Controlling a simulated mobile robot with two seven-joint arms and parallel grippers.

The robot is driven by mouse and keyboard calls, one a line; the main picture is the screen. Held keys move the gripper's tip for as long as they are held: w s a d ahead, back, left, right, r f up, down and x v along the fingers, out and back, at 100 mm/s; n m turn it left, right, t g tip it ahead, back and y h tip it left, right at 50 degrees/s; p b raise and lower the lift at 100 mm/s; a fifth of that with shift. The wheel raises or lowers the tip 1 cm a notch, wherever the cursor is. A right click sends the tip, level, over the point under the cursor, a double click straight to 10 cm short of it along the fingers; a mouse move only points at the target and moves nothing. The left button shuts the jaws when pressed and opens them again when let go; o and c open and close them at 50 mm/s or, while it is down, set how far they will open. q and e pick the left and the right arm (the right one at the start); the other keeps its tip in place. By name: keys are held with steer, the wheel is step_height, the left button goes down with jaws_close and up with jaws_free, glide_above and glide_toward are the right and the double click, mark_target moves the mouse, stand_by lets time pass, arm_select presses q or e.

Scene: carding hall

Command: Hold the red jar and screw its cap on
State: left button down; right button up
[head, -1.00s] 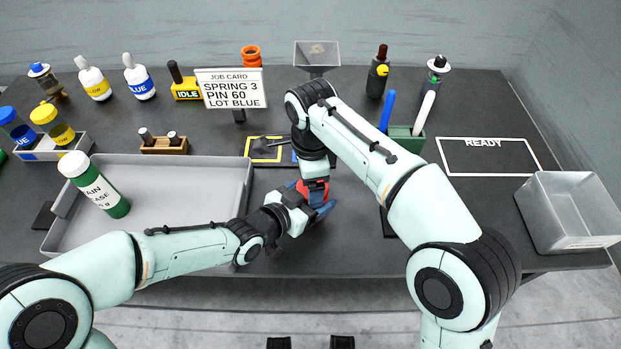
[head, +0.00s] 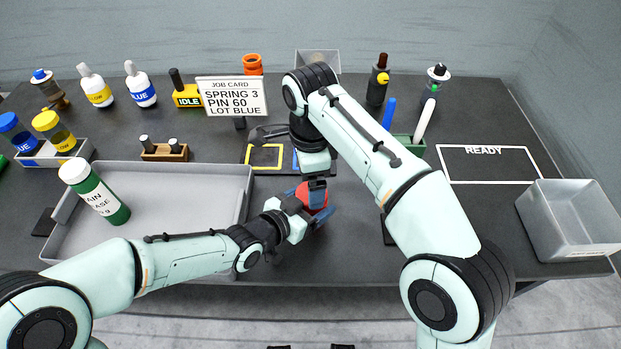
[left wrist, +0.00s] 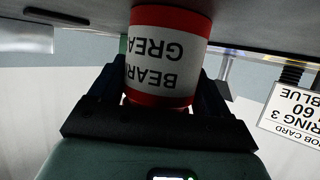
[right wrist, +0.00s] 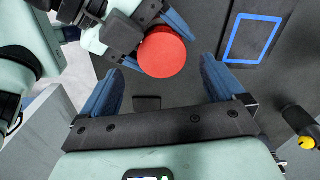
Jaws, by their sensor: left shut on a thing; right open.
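The red jar (head: 318,190) stands at the front middle of the table. In the left wrist view it (left wrist: 167,60) has a white label, seen upside down, with red bands. My left gripper (head: 308,204) is shut on it from the side. In the right wrist view the jar shows as a plain red disc (right wrist: 162,52). I cannot tell whether this disc is the cap. My right gripper (right wrist: 162,70) is open and empty, pointing down above the jar. In the head view it (head: 317,187) partly hides the jar.
A grey tray (head: 150,178) with a green white-capped bottle (head: 94,190) lies left. A dark tool (head: 268,132) lies behind a yellow outline (head: 265,156). A grey bin (head: 570,220) and the empty READY area (head: 490,165) are right. A job card (head: 232,96) stands behind.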

steer(key=shift+c, duration=1.4)
arm_select(q)
steer(key=shift+d, duration=0.1)
arm_select(e)
steer(key=n, duration=0.5)
steer(key=shift+r+n, duration=0.2)
steer(key=shift+n, duration=0.2)
steer(key=n, duration=0.4)
steer(key=shift+w+r, duration=0.1)
steer(key=shift+r, duration=0.05)
steer(key=n, duration=0.6)
steer(key=shift+r, duration=0.3)
steer(key=n, duration=0.6)
steer(key=shift+r, duration=0.25)
steer(key=n, duration=0.6)
steer(key=shift+r+n, duration=0.25)
steer(key=shift+n, duration=0.05)
steer(key=n, duration=0.4)
steer(key=shift+r, duration=0.15)
steer(key=n, duration=0.4)
steer(key=shift+r, duration=0.2)
steer(key=n, duration=0.6)
steer(key=shift+r, duration=0.25)
